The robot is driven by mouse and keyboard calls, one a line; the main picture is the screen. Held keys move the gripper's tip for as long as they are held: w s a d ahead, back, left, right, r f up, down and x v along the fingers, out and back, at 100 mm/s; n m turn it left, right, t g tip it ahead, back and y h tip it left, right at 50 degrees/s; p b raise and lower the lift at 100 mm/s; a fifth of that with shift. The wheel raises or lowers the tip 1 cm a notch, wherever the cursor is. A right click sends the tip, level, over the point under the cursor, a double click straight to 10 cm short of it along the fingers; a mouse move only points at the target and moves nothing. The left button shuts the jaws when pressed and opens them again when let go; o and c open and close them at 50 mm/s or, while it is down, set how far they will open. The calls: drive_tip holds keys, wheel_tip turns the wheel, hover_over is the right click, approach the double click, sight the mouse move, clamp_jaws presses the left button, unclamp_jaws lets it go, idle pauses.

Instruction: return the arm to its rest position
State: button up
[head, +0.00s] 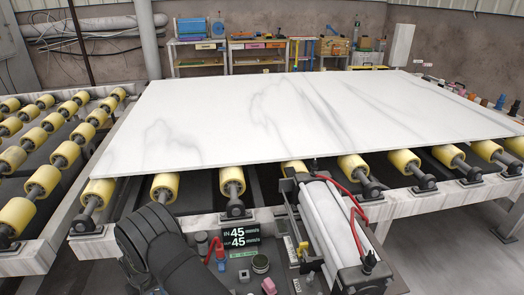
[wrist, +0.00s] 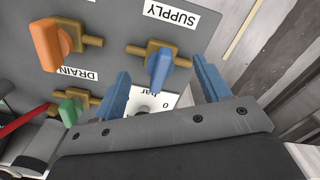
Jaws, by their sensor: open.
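My gripper (wrist: 160,66) shows in the wrist view as two blue fingers standing wide apart, open and with nothing clamped between them. Behind the gap is a grey panel (wrist: 95,20) with upside-down SUPPLY and DRAIN labels. A blue valve handle (wrist: 159,72) on a brass fitting appears between the fingertips; I cannot tell how far off it is. A white gauge face marked "bar" and 0 (wrist: 165,100) shows partly between the fingers. In the head view a dark part of my arm (head: 160,245) is at the bottom left of centre; the fingers are not clear there.
An orange handle (wrist: 50,45) and a green handle (wrist: 68,112) are left of the fingers. A white marbled slab (head: 270,110) lies on yellow rollers (head: 232,180).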

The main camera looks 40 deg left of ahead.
drive_tip(key=m, duration=0.3)
drive_tip(key=shift+m, duration=0.3)
drive_tip(key=o, duration=0.7)
drive_tip(key=w+d+r+m, duration=0.1)
drive_tip(key=w+d+r, duration=0.3)
drive_tip(key=r, duration=0.6)
drive_tip(key=w+d+r+m, duration=0.1)
drive_tip(key=w+d+r, duration=0.35)
drive_tip(key=r, duration=0.45)
wheel_tip(320, 180, down, 10)
drive_tip(key=shift+a+r, duration=0.1)
wheel_tip(320, 180, up, 10)
drive_tip(key=shift+r, duration=0.1)
